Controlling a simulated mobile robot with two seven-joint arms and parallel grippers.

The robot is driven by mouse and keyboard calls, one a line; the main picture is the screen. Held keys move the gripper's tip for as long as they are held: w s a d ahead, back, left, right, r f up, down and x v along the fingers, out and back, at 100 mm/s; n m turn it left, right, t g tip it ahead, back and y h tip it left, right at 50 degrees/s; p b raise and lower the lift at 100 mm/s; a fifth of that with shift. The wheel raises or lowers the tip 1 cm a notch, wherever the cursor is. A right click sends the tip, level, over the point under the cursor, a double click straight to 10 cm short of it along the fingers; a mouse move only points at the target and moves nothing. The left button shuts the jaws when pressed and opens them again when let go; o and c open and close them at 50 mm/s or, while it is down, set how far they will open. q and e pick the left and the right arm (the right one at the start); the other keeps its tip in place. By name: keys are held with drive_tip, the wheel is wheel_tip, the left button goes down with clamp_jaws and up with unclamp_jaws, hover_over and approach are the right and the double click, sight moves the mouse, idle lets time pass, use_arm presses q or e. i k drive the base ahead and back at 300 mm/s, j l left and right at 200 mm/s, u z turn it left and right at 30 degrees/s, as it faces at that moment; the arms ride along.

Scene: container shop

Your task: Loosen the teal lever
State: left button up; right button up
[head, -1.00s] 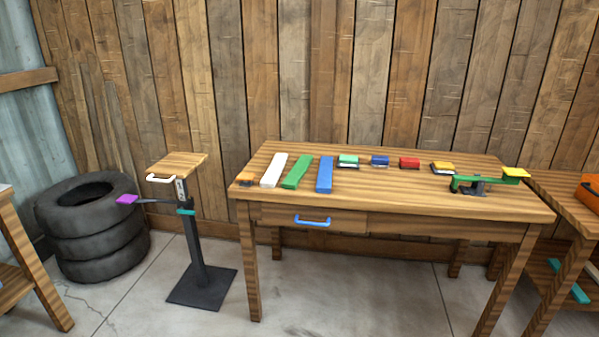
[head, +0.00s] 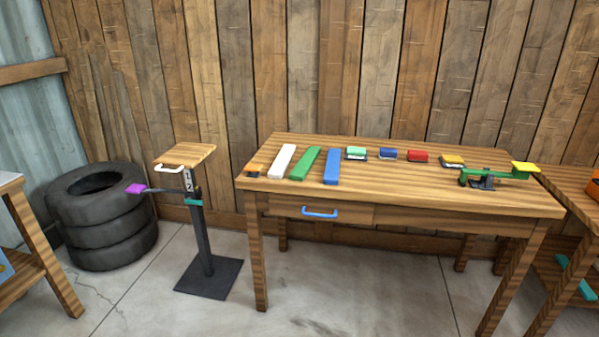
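The teal lever (head: 193,202) is a small bar on the dark post of a stand (head: 204,240), left of the middle in the head view. The stand has a small square wooden top (head: 187,155) with a white handle (head: 169,169) on its front left. A dark arm with a purple pad (head: 136,188) sticks out to the left of the post, just above the lever. Neither of my grippers is in view.
A wooden table (head: 400,187) with a blue drawer handle (head: 320,212) stands right of the stand. Stacked tires (head: 97,217) stand left of the stand. The floor in front is clear.

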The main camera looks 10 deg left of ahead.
sight(189, 201)
drive_tip(key=i+j, duration=0.25)
drive_tip(key=i+j+z, duration=0.1)
drive_tip(key=i+j, duration=0.15)
drive_tip(key=j, duration=0.2)
drive_tip(key=i+j, duration=0.25)
drive_tip(key=i+j+z, duration=0.1)
drive_tip(key=j, duration=0.35)
drive_tip(key=i+j+z, duration=0.1)
drive_tip(key=i+j, duration=0.45)
drive_tip(key=j, duration=0.2)
drive_tip(key=i+j+z, duration=0.1)
drive_tip(key=j, duration=0.3)
drive_tip(key=i+j, duration=0.3)
drive_tip(key=j+z, duration=0.05)
drive_tip(key=j, duration=0.05)
